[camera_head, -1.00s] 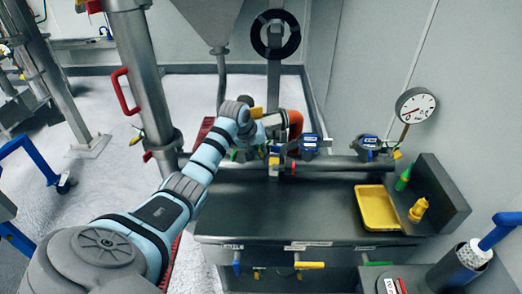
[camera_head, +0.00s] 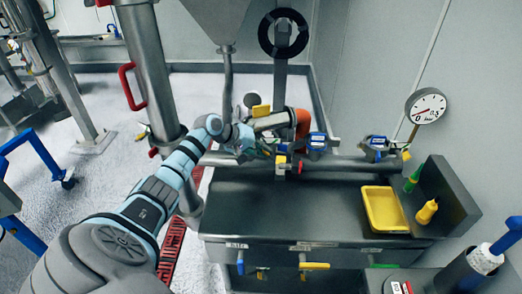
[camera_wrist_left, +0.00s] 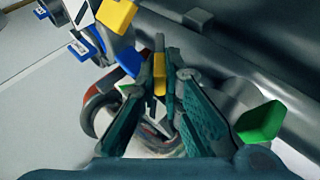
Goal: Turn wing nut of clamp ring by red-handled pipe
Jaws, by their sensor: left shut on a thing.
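The big steel pipe (camera_head: 150,75) with a red handle (camera_head: 126,87) stands at the left in the head view. A small red part (camera_head: 154,152) shows low on it. My left gripper (camera_head: 262,150) is over the far left edge of the dark bench, by the horizontal pipe with its fittings. In the left wrist view its fingers (camera_wrist_left: 161,75) are shut on a narrow yellow tab (camera_wrist_left: 159,75), possibly a wing nut. A curved metal ring with red on it (camera_wrist_left: 92,103) lies left of the fingers. I cannot tell which ring the tab belongs to. My right gripper is not in view.
A horizontal pipe (camera_head: 340,164) with blue-labelled devices (camera_head: 317,140) runs behind the bench (camera_head: 270,215). A dial gauge (camera_head: 425,106) stands behind. The middle of the bench is clear.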

